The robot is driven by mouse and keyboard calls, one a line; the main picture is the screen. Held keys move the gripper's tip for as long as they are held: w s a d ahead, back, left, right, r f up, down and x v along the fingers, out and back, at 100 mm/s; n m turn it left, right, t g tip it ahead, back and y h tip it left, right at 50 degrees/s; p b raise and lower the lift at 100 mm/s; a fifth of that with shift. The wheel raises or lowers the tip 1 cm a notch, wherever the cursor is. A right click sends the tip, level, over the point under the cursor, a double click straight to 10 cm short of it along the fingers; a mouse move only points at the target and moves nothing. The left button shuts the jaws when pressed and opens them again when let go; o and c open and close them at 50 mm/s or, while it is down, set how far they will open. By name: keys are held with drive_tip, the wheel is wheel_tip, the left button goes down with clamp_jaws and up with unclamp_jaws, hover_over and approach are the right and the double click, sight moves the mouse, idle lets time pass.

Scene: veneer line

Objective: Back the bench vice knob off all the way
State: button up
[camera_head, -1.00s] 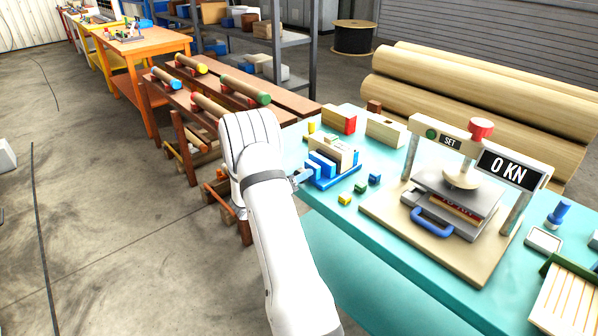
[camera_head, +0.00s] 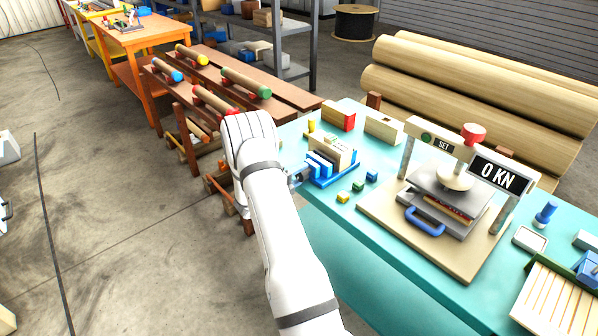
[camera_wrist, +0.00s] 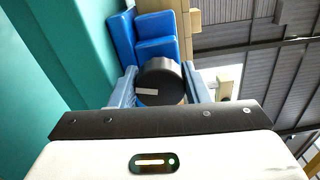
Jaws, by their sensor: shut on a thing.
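The bench vice (camera_head: 320,172) is blue with light wooden blocks above it, at the left end of the teal bench. In the wrist view its blue body (camera_wrist: 157,48) rises behind the black round knob (camera_wrist: 162,76), which has a white mark on its face. My gripper (camera_wrist: 160,88) has a light blue finger on each side of the knob and is shut on it. In the head view my gripper (camera_head: 298,178) meets the vice's front left side, and my arm hides the knob there.
The teal bench (camera_head: 350,235) also carries small coloured blocks (camera_head: 358,186), wooden blocks (camera_head: 383,127) and a press (camera_head: 447,195) reading 0 KN. A brown rack with rollers (camera_head: 217,100) stands behind my arm. Open floor (camera_head: 110,220) lies to the left.

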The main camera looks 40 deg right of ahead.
drive_tip(key=shift+n+p, duration=0.5)
drive_tip(key=shift+n, duration=0.8)
drive_tip(key=o, duration=0.9)
drive_tip(key=shift+o, duration=0.5)
drive_tip(key=shift+f, duration=0.15)
drive_tip(key=a+p, duration=0.1)
drive_tip(key=a, duration=0.7)
drive_tip(key=shift+s+r, duration=0.2)
drive_tip(key=shift+s, duration=0.1)
